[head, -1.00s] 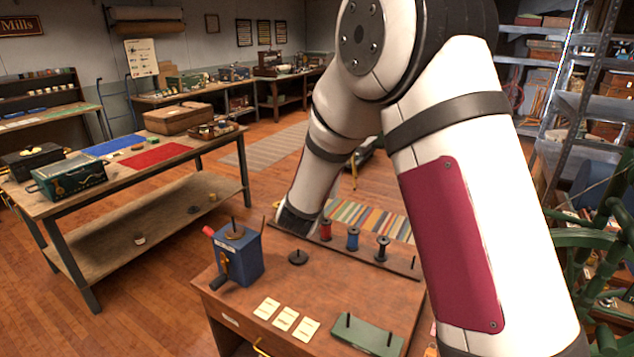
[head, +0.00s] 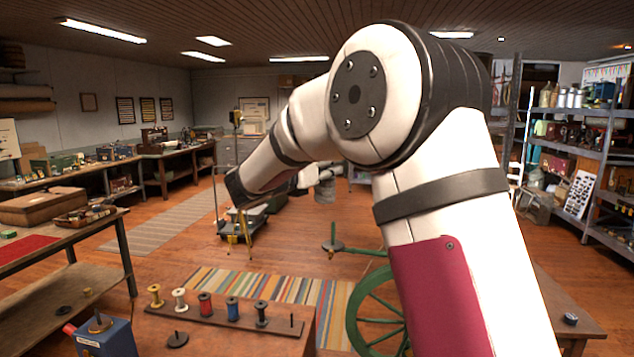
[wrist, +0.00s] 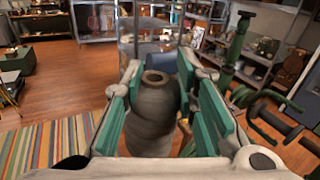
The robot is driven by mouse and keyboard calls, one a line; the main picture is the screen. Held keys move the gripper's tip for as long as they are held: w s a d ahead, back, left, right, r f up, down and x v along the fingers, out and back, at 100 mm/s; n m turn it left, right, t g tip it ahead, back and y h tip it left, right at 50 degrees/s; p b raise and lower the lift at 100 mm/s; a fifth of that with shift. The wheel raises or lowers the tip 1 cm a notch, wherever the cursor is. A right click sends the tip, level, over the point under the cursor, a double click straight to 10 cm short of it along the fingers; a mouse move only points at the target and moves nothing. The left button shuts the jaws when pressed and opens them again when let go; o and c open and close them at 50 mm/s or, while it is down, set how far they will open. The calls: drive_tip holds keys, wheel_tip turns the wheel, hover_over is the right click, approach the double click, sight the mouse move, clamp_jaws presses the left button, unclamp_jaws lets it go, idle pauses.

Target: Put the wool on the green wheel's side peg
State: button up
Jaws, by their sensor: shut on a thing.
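My gripper (wrist: 156,88) is shut on the wool (wrist: 152,118), a grey, rounded roll with a hole in its top, held roughly upright between teal pads. In the head view my gripper (head: 322,173) is out past my arm, with the wool (head: 325,190) hanging below it, clear of the floor. The green wheel (head: 362,318) stands lower right of it, partly hidden by my arm. A thin upright peg (head: 333,234) on a green arm joins it below the wool. In the wrist view green wheel parts (wrist: 236,48) with dark spools are at the right.
A wooden bench (head: 215,342) with a row of colored spools is in front. A striped rug (head: 200,276) lies behind it. A tripod-like stand (head: 238,222) and a low cart are left of the wool. Metal shelves (head: 600,182) stand at the right.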

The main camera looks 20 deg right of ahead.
drive_tip(key=shift+s+d+f, duration=0.4)
drive_tip(key=shift+d+f, duration=0.05)
drive_tip(key=shift+f, duration=0.25)
drive_tip(key=shift+s+d+f, duration=0.35)
drive_tip(key=shift+d+f, duration=0.1)
drive_tip(key=shift+f, duration=0.25)
drive_tip(key=shift+a+f, duration=0.1)
drive_tip(key=shift+f, duration=0.1)
drive_tip(key=shift+f, duration=0.15)
idle(0.4)
drive_tip(key=shift+f+b, duration=0.8)
drive_tip(key=shift+f, duration=2.7)
drive_tip(key=o, duration=1)
